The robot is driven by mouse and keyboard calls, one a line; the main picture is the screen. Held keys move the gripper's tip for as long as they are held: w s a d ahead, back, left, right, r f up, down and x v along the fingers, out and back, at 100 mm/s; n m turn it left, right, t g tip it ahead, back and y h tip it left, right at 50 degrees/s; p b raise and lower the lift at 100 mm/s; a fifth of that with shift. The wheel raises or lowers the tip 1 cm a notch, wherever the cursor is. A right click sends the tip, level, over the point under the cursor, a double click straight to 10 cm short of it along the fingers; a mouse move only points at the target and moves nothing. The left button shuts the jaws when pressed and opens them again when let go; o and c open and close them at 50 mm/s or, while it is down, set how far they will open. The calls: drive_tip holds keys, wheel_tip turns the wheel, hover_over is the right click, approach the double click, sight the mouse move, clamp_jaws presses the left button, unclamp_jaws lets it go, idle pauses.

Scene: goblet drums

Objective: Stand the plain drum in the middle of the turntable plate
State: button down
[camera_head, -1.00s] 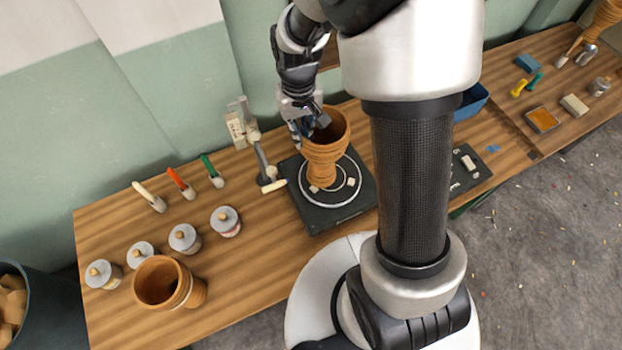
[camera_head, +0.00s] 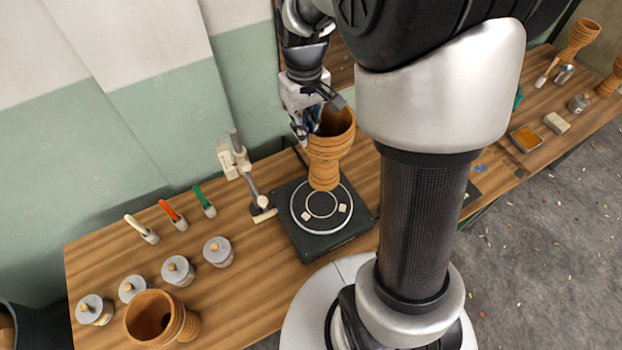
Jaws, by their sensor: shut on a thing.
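A brown ringed goblet drum (camera_head: 326,157) is held mouth up, close to upright, over the turntable plate (camera_head: 302,188). My gripper (camera_head: 318,116) is shut on its rim at the drum's far left side. The drum's foot appears over the far part of the plate's inner circle, seemingly raised; the gap below is hard to judge. Two small pale blocks (camera_head: 342,208) lie on the near part of the plate.
A post with a pale head (camera_head: 243,172) stands just left of the turntable. Several lidded jars (camera_head: 217,251) and colored-handled tools (camera_head: 204,202) are on the left. More drums (camera_head: 580,40) stand at the far right. My arm hides the table right of the turntable.

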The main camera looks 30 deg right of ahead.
wheel_tip(320, 180, down, 16)
drive_tip(key=b, duration=0.3)
drive_tip(key=shift+b, duration=0.3)
drive_tip(key=shift+r, duration=0.1)
drive_tip(key=c, duration=1.7)
unclamp_jaws()
drive_tip(key=shift+f, duration=0.2)
drive_tip(key=shift+r, duration=0.1)
